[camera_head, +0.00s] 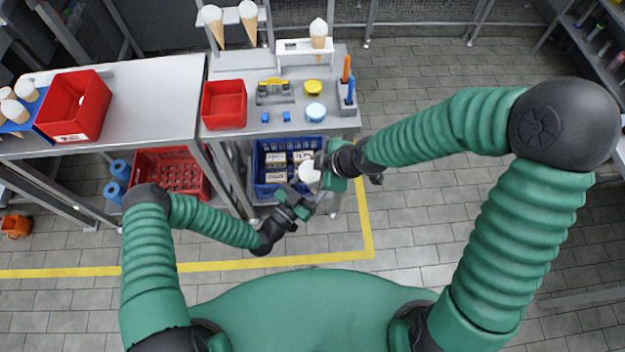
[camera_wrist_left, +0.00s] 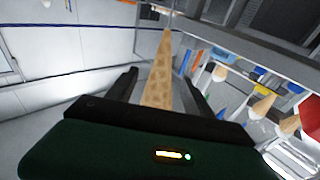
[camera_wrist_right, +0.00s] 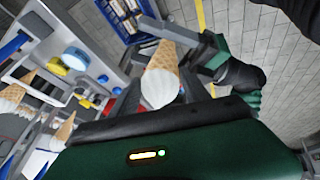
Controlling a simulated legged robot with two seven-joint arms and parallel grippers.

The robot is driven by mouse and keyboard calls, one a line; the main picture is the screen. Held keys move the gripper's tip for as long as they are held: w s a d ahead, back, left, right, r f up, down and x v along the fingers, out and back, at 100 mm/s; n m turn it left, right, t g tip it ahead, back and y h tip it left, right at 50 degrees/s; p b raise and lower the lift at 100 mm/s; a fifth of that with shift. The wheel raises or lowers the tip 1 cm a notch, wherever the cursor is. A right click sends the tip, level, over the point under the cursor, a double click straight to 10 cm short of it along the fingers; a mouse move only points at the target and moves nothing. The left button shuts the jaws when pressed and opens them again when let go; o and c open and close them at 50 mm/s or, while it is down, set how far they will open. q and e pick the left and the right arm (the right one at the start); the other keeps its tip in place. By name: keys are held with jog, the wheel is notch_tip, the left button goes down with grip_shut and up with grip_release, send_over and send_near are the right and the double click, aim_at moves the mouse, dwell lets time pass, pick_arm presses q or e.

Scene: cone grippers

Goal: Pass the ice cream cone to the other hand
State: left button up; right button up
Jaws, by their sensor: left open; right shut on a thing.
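The ice cream cone, a white scoop on a tan waffle cone, shows its white top (camera_head: 309,172) in the head view, in front of the small table. My right gripper (camera_head: 325,168) is shut on it. In the right wrist view the cone (camera_wrist_right: 161,80) points away from that gripper, scoop nearest. My left gripper (camera_head: 312,198) is open, just below it in the head view. In the left wrist view the waffle part (camera_wrist_left: 158,85) lies between the open left fingers, with a gap visible on each side. In the head view the waffle part is mostly hidden.
The small table (camera_head: 240,60) carries a red bin (camera_head: 224,104), a cone in a stand (camera_head: 318,34) and small tools. Below it is a blue crate (camera_head: 263,180) with boxes. A larger table at left holds another red bin (camera_head: 75,105). The floor at right is clear.

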pick_arm(q)
jog(key=shift+c, duration=0.2)
jog(key=c, duration=1)
pick_arm(e)
jog(key=o, duration=1.1)
jog(key=shift+c, duration=0.2)
